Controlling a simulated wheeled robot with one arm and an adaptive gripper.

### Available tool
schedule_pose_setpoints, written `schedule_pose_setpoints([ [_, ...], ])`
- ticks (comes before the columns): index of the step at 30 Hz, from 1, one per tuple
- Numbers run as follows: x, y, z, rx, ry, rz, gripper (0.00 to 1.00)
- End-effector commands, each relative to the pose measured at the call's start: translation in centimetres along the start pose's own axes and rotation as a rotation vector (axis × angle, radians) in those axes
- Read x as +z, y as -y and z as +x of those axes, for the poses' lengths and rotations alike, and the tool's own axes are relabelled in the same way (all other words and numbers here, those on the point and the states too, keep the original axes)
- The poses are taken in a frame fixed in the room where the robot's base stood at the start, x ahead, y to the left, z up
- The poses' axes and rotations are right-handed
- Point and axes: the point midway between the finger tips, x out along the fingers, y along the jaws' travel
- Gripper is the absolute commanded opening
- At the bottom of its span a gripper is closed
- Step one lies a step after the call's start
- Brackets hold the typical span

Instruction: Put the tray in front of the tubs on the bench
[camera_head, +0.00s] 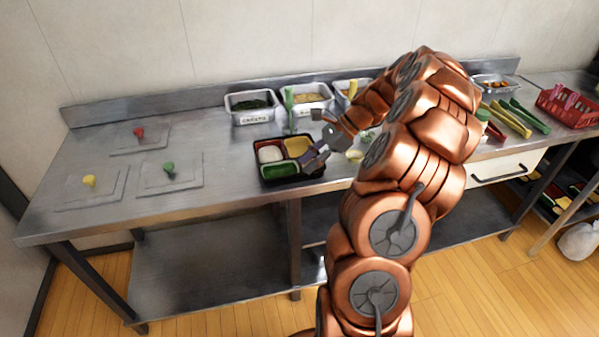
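The black bento tray (265,183) lies flat on the steel bench, in front of the tubs. It has red, yellow and green compartments, with something white in the red one. My gripper (312,160) is at the tray's right side, very near or touching its rim. I cannot tell whether its fingers are closed on the rim. Behind the tray stand the metal tubs: the left tub (251,117) holds dark green food and has a label, and the middle tub (306,107) holds pale food. The right tub (343,84) is partly hidden by my arm.
A green-handled utensil (289,98) stands by the tubs. Flat plates with red (139,133), green (168,168) and yellow (89,181) knobs lie on the left of the bench. A red crate (570,106) is far right. Bare steel lies left of the tray.

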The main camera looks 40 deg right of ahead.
Motion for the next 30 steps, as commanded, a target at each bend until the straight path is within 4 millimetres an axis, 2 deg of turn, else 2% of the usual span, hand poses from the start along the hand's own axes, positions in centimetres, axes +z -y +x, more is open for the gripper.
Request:
schedule_pose_setpoints([
  [3,-0.2,0.1,-2.1,-0.005,-0.003,0.000,0.31],
  [9,-0.1,0.1,-4.8,-0.003,-0.003,-0.001,0.31],
  [16,-0.1,0.0,-6.4,0.001,-0.001,0.001,0.31],
  [22,0.0,0.0,-6.8,0.001,-0.001,0.000,0.31],
  [25,0.7,-0.2,-6.5,0.012,-0.005,-0.023,0.31],
  [28,2.9,-0.9,-5.3,0.046,-0.017,-0.098,0.31],
  [30,5.2,-1.8,-4.1,0.083,-0.034,-0.183,0.31],
])
